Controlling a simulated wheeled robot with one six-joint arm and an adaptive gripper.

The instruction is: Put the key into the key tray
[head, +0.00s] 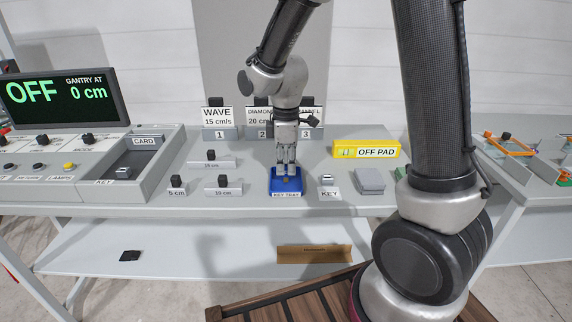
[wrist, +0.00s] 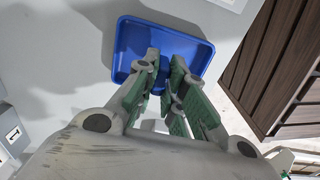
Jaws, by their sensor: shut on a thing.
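The blue key tray (head: 273,186) sits near the front edge of the grey table in the head view. It also fills the top middle of the wrist view (wrist: 128,40). My gripper (head: 286,172) points down, its fingertips over or inside the tray. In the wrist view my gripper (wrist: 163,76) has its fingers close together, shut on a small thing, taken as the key.
A stand labelled KEY (head: 327,188) is just right of the tray. Labelled knob blocks (head: 223,186) stand to the left. The console (head: 147,168) with KEY and CARD labels is far left.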

